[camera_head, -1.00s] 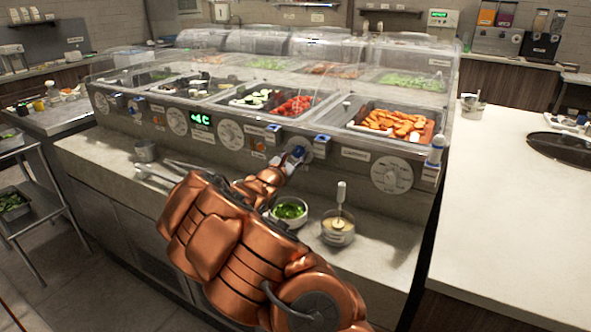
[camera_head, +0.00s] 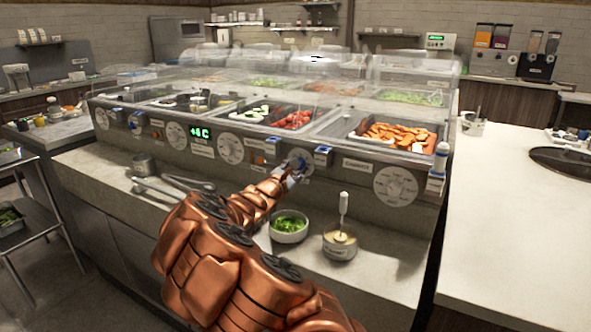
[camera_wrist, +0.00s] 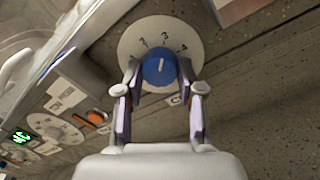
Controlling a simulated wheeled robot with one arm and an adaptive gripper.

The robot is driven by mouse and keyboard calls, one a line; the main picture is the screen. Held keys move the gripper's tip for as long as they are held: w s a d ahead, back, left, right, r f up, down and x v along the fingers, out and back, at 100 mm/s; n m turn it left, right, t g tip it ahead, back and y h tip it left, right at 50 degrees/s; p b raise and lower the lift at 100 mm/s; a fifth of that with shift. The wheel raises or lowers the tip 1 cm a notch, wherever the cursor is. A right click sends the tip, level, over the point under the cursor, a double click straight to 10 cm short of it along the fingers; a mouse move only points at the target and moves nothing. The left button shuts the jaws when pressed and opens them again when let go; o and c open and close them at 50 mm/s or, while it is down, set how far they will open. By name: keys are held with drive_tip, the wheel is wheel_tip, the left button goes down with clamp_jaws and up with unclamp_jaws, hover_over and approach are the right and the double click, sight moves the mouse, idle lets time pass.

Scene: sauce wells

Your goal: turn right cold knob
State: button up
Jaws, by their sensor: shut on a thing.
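A blue knob (camera_wrist: 160,68) sits on a white numbered dial plate (camera_wrist: 135,38) in the wrist view. Its white pointer line aims roughly at the 3. My gripper (camera_wrist: 159,72) has one finger at each side of the knob and is shut on it. In the head view the knob (camera_head: 306,165) is on the front panel of the food counter, right of centre, partly hidden by my gripper (camera_head: 290,176). Copper-coloured arm links cover the counter below it.
A green display (camera_head: 199,132) and several larger white dials (camera_head: 396,186) line the panel (camera_head: 340,185). A bowl of greens (camera_head: 288,227) and a sauce cup (camera_head: 340,245) with an upright handle stand on the ledge, close to my arm. The counter at right is mostly clear.

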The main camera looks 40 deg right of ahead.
drive_tip(key=o, duration=1.1)
drive_tip(key=shift+o, duration=0.2)
drive_tip(key=v, duration=1.2)
